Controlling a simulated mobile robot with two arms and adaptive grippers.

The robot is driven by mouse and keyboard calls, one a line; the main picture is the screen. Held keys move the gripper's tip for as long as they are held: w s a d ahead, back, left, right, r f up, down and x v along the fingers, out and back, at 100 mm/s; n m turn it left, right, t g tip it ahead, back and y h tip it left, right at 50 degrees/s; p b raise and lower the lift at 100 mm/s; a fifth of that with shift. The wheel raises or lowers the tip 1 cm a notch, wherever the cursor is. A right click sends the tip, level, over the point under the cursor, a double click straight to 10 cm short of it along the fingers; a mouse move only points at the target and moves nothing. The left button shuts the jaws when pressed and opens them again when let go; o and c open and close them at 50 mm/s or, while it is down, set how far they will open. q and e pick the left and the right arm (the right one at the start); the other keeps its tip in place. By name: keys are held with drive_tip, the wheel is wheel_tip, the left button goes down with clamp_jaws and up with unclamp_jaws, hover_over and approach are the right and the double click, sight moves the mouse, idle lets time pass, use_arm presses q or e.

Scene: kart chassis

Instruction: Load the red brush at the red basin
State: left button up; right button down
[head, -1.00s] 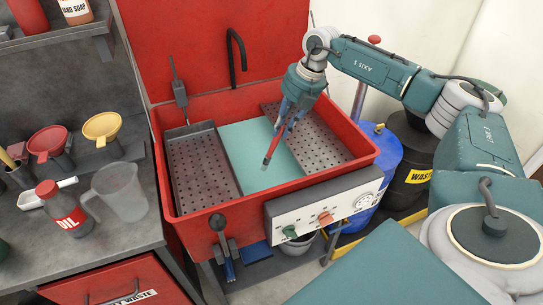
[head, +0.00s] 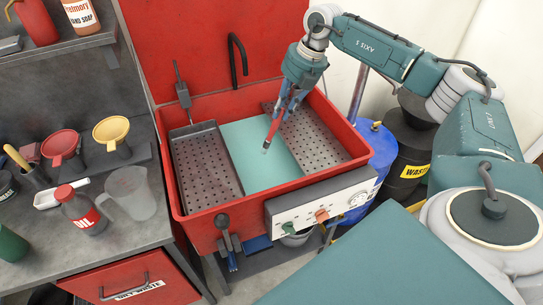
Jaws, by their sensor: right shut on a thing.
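The red basin (head: 214,237) stands in the middle of the head view, with its red lid raised behind it. A teal panel (head: 250,176) lies inside between two perforated trays. My right gripper (head: 281,108) is over the basin and shut on the red brush (head: 275,126). The brush points down and slightly left, with its pale tip (head: 265,147) over the teal panel. I cannot tell whether the tip touches it. My left gripper is out of view.
Left perforated tray (head: 203,165) and right perforated tray (head: 312,142) flank the panel. A black faucet (head: 239,60) rises at the back. A workbench at left holds an oil bottle (head: 82,211), a clear jug (head: 128,193) and funnels. Blue drum (head: 378,150) and black drum (head: 412,150) stand right.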

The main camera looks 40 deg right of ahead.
drive_tip(key=shift+r+p, duration=3.15)
drive_tip(key=shift+r, duration=1.05)
wheel_tip(320, 180, up, 4)
drive_tip(key=p, duration=0.3)
drive_tip(key=shift+f, duration=0.1)
